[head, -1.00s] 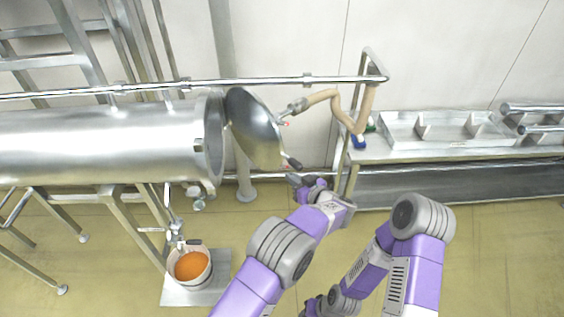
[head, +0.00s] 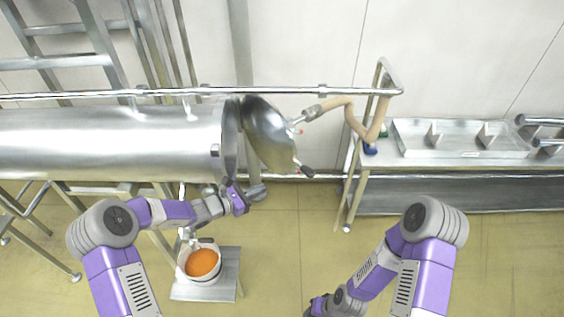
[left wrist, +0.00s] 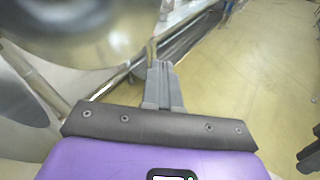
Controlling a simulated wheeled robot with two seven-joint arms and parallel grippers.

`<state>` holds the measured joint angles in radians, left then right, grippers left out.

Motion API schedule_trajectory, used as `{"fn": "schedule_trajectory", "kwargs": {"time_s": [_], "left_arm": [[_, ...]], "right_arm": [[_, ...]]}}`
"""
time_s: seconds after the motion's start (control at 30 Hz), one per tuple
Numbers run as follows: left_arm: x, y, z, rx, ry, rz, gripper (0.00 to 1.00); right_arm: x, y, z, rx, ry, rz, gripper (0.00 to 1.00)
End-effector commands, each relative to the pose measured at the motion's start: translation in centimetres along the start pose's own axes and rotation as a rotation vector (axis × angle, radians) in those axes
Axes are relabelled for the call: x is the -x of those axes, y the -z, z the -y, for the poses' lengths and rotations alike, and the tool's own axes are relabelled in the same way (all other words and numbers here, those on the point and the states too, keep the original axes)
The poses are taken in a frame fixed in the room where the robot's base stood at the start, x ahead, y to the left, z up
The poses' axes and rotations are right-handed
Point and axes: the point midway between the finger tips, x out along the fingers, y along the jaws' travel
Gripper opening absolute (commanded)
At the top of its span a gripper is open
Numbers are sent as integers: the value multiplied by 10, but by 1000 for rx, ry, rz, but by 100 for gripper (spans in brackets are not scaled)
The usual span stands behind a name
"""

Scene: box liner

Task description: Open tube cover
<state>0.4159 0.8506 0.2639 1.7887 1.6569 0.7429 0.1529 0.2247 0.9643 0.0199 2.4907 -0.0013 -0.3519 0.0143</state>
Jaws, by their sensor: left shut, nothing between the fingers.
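The steel tube (head: 110,145) lies across the left of the head view, its mouth at the right end. Its round metal cover (head: 266,130) is tilted away from the mouth, with an open wedge between them at the bottom. The cover's handle has a dark grip (head: 306,171) at the lower right. My left gripper (head: 229,186) is just below the tube mouth, left of the grip and apart from it. In the left wrist view its fingers (left wrist: 162,68) are together and empty. My right gripper (head: 314,308) is at the bottom edge, its fingers not clear.
A bucket of orange material (head: 202,262) stands on a low plate below the tube mouth. A rail (head: 200,91) runs behind the tube. A metal bench (head: 460,160) stands at the right. The middle floor is clear.

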Motion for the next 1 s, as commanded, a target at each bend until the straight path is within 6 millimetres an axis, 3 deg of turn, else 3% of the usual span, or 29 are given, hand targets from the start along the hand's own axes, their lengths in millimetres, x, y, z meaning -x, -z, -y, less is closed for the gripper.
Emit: {"fn": "schedule_trajectory", "kwargs": {"time_s": [0.03, 0.13, 0.33, 0.47, 0.8, 1.0], "left_arm": [[15, -11, -6, 54, -17, 60, 0], [33, -27, -11, 127, -28, 151, 0], [40, -40, -14, 173, -32, 216, 0], [24, -43, -14, 173, -31, 216, 0], [-47, -58, -18, 170, -30, 214, 0], [-78, -65, -20, 170, -32, 213, 0]], "right_arm": [[2, 0, 1, 0, 0, 0, 33], [4, 0, 1, 0, 0, 0, 33], [4, 0, 2, 0, 0, 0, 33], [6, 0, 2, 0, 0, 0, 33], [12, 0, 5, 0, 0, 0, 33], [16, -1, 6, 0, 0, 0, 33]]}}
